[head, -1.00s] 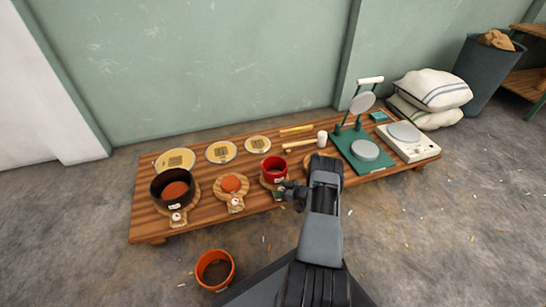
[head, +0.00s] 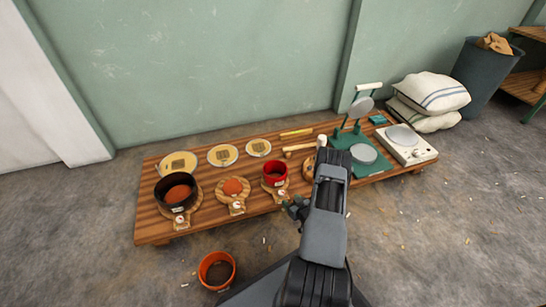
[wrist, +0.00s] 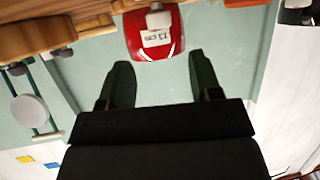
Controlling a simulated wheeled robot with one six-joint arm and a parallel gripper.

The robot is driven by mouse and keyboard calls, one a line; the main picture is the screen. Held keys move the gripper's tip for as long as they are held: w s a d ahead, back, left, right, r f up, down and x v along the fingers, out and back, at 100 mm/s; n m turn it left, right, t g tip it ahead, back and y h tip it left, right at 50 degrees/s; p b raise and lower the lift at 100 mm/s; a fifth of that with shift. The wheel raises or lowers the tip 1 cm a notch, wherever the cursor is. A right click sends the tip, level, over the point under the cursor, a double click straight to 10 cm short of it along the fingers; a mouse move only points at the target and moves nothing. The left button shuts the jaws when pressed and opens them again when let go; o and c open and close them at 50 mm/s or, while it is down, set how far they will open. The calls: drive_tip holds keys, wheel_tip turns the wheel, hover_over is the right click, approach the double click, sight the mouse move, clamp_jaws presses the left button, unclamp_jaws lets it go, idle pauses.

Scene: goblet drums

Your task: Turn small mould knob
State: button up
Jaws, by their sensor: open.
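The small mould is a red round pot (head: 275,172) on a wooden board on the low table. It also shows in the wrist view (wrist: 150,45), with a white label that seems to read "13 cm". Its small pale knob (head: 281,194) sits on the board's near tab. In the wrist view the pale knob (wrist: 158,19) is at the top, beyond the fingertips. My gripper (head: 295,207) is open and empty, just right of and nearer than the knob. In the wrist view the two dark fingers (wrist: 160,78) are apart, with nothing between them.
A black pot (head: 176,190) and an orange-brown piece (head: 233,187) sit on similar boards to the left, with knobs too. An orange bucket (head: 216,269) is on the floor in front.

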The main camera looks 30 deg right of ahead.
drive_tip(key=w+r+n+g+h, duration=0.1)
drive_tip(key=w+r+g, duration=0.3)
drive_tip(key=r, duration=1.1)
drive_tip(key=a+r+g, duration=0.3)
drive_tip(key=a+r, duration=0.5)
drive_tip(key=r, duration=0.4)
drive_tip(key=shift+s+r+h, duration=0.25)
drive_tip(key=shift+s+h, duration=0.1)
drive_tip(key=shift+h, duration=0.05)
drive_tip(key=shift+r, duration=0.1)
